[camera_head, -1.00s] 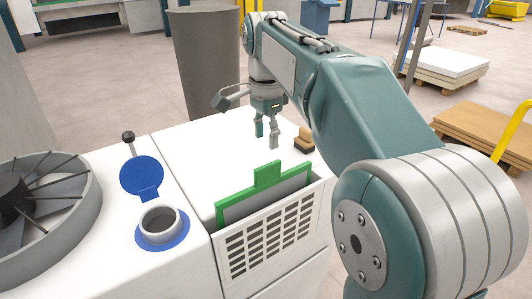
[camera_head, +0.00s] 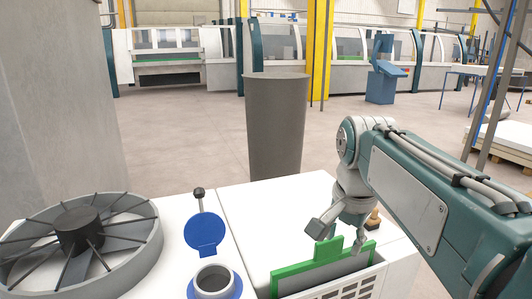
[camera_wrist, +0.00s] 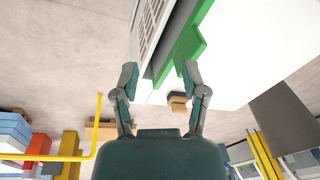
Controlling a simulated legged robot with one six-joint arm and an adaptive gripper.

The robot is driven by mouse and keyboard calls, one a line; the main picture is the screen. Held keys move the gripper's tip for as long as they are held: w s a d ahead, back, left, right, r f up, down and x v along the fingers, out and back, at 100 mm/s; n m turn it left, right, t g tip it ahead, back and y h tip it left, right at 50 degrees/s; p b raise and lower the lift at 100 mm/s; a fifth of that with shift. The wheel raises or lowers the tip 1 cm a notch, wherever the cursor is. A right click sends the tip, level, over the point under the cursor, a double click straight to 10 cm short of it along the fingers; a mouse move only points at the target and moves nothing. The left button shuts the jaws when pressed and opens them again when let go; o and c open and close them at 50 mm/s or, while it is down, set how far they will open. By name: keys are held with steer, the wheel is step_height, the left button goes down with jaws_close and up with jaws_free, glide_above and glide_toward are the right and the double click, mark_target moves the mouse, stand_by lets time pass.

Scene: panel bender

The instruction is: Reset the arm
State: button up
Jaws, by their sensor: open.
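My gripper (camera_head: 358,238) hangs over the white machine top, close to the green-framed panel, with its fingers pointing down. In the wrist view my gripper (camera_wrist: 160,74) has its two fingers spread apart, with nothing held between them. The green-framed panel (camera_head: 292,271) stands upright in the slotted white holder (camera_head: 378,284) at the machine's front edge; its green tab sticks up. In the wrist view the green frame (camera_wrist: 180,55) lies beyond the fingertips. Part of the gripper is hard to make out against my arm in the head view.
A small brown-handled item (camera_head: 374,218) stands on the top behind my gripper. An open blue lid (camera_head: 204,232) with its round neck (camera_head: 213,279), a black-knobbed lever (camera_head: 199,194) and a fan (camera_head: 80,232) are on the left.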

steer(key=s+f+n+t, duration=0.3)
steer(key=s+f+n, duration=0.6)
steer(key=s+f, duration=0.2)
steer(key=shift+s+t, duration=0.3)
steer(key=shift+s, duration=0.95)
